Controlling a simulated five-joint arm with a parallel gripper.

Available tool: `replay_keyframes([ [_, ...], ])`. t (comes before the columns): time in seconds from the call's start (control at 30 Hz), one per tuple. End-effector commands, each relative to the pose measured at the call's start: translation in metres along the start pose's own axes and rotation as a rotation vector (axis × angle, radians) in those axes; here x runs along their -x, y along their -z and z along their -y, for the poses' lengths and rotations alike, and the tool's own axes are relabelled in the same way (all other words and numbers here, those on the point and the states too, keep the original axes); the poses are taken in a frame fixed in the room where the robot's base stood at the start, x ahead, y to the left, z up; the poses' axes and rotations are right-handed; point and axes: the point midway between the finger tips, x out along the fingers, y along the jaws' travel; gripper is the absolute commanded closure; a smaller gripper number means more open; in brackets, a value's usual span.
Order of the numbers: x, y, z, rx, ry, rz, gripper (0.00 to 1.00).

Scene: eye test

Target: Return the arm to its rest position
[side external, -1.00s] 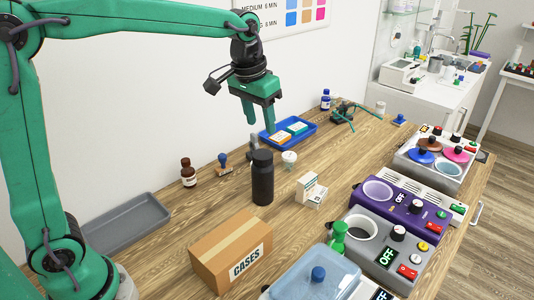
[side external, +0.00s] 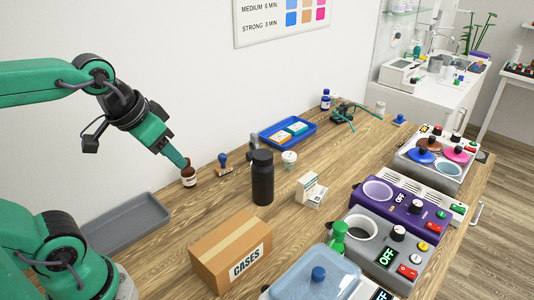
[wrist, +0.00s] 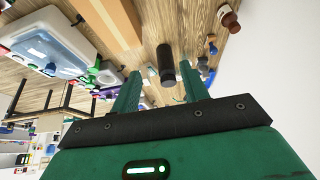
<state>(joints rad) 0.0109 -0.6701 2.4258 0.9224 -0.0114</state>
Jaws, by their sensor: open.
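My gripper (side external: 181,161) is on the green arm at the left of the side external view, bent down and tilted toward the right. Its fingertips overlap the top of a brown bottle (side external: 189,180) in that picture. In the wrist view my gripper (wrist: 159,68) has its two green fingers apart with nothing held between them. The brown bottle (wrist: 229,19) shows there at the upper right, apart from the fingers. A black bottle (wrist: 166,62) shows in the background between the fingertips.
A grey tray (side external: 128,226) lies near my base. The cardboard box (side external: 215,248), black bottle (side external: 263,180), stamp (side external: 223,163) and blue tray (side external: 270,140) stand on the wooden table. Machines (side external: 402,205) line the right side. The air above the table's middle is clear.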

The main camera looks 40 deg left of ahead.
Motion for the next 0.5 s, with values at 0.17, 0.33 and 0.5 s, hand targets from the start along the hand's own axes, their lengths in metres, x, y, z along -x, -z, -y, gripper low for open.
replay_keyframes([
  [0.17,-0.002,-0.017,0.002,-0.001,0.004,-0.026,0.55],
  [0.33,-0.003,-0.021,0.003,-0.002,0.005,-0.029,0.55],
  [0.5,-0.003,-0.021,0.003,-0.002,0.005,-0.028,0.55],
])
